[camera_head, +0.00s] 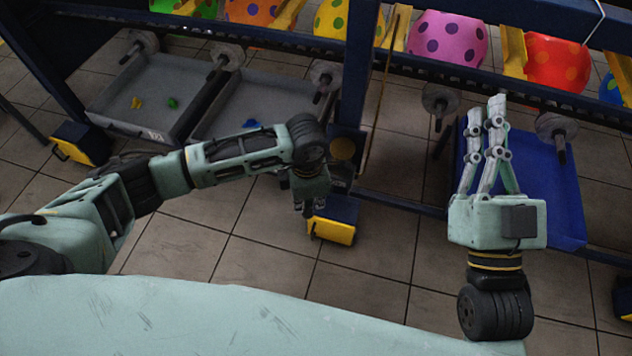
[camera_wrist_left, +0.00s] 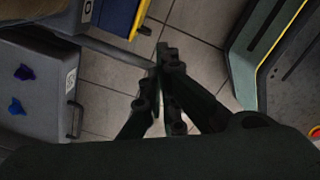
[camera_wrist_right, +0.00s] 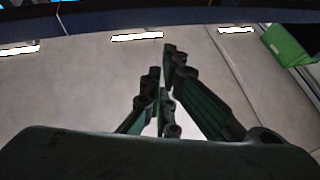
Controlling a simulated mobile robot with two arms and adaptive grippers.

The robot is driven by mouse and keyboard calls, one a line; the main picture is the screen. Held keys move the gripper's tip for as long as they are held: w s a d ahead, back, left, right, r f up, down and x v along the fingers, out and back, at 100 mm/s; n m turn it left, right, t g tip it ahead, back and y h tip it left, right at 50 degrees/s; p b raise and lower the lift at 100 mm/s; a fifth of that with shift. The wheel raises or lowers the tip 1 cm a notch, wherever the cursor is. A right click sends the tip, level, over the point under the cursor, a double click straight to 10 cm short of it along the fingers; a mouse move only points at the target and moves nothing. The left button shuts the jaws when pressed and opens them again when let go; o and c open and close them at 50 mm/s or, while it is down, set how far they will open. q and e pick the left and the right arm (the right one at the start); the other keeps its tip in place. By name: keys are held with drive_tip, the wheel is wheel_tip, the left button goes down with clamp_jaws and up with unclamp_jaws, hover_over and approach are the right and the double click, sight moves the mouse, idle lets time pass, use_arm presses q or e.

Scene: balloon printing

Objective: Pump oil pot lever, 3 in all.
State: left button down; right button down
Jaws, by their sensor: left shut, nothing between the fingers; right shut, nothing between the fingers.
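No oil pot or lever can be made out for certain. My left gripper (camera_head: 311,206) points down beside a dark post in the head view, shut and empty. In the left wrist view its fingers (camera_wrist_left: 163,55) are together over the tiled floor. My right gripper (camera_head: 487,108) points away from me, shut and empty, with its tips in front of the frame's lower rail. Its fingers also show together in the right wrist view (camera_wrist_right: 162,62), against a pale background with lights.
A navy and yellow block (camera_head: 333,222) stands at the post's foot, near my left gripper; another (camera_head: 78,146) is at left. Grey trays (camera_head: 140,134) hold small coloured pieces. A blue tray (camera_head: 560,190) lies beyond my right gripper. Spotted balloons (camera_head: 448,40) line the back.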

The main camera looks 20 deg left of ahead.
use_arm(q)
drive_tip(key=shift+f+b, duration=0.35)
drive_tip(key=shift+f, duration=0.3)
use_arm(e)
drive_tip(key=s+r+t, duration=0.1)
drive_tip(key=r, duration=0.1)
drive_tip(key=s+r+t+y, duration=0.1)
drive_tip(key=s+r, duration=0.1)
drive_tip(key=shift+d+t, duration=0.15)
drive_tip(key=shift+t, duration=0.25)
drive_tip(key=shift+w, duration=0.1)
